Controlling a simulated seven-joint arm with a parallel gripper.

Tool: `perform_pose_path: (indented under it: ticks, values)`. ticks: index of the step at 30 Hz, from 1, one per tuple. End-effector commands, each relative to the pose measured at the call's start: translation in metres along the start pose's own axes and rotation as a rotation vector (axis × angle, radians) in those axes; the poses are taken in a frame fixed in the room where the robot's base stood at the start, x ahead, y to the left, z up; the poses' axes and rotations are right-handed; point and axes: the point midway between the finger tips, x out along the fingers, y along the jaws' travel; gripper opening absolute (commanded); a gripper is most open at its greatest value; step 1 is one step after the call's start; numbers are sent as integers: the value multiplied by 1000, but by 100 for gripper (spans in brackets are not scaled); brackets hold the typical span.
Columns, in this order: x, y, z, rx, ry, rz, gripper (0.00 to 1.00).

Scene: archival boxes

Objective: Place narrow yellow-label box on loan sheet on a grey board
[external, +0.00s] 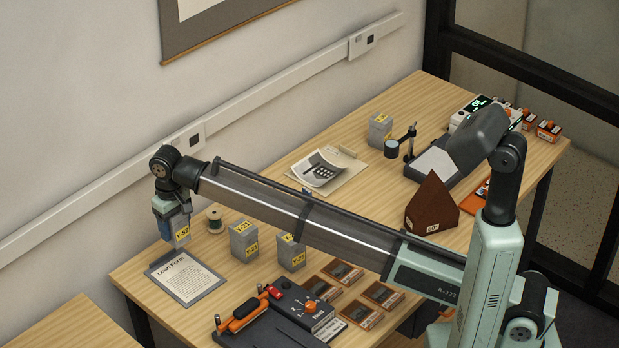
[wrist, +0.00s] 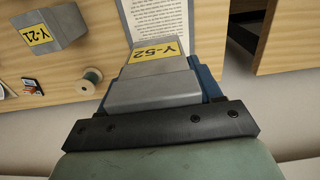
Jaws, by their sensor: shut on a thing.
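My gripper (external: 171,210) is shut on a narrow grey box with a yellow label reading Y-52 (external: 181,233). It holds the box upright above the table, near the loan sheet. In the wrist view the box (wrist: 150,80) fills the centre, between the blue fingers. The loan sheet (external: 185,277), headed Loan Form, lies on a grey board (external: 213,288) at the table's left end. In the wrist view part of the printed sheet (wrist: 158,20) shows beyond the box.
A Y-21 box (external: 243,240) and another yellow-label box (external: 291,253) stand to the right of the board. A green thread spool (external: 215,220) stands close by the held box. A dark device with an orange handle (external: 270,318) lies in front. The table edge is close on the left.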

Motion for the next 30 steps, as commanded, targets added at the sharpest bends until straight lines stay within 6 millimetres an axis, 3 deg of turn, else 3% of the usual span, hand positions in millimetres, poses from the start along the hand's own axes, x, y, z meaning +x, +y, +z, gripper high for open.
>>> perform_pose_path:
  ticks: [6,14,21,30]
  values:
    - [28,2,1,0,0,0,25]
    - [51,2,1,-1,-1,0,25]
    - [89,2,1,-1,-1,0,25]
    - [114,2,1,-1,-1,0,25]
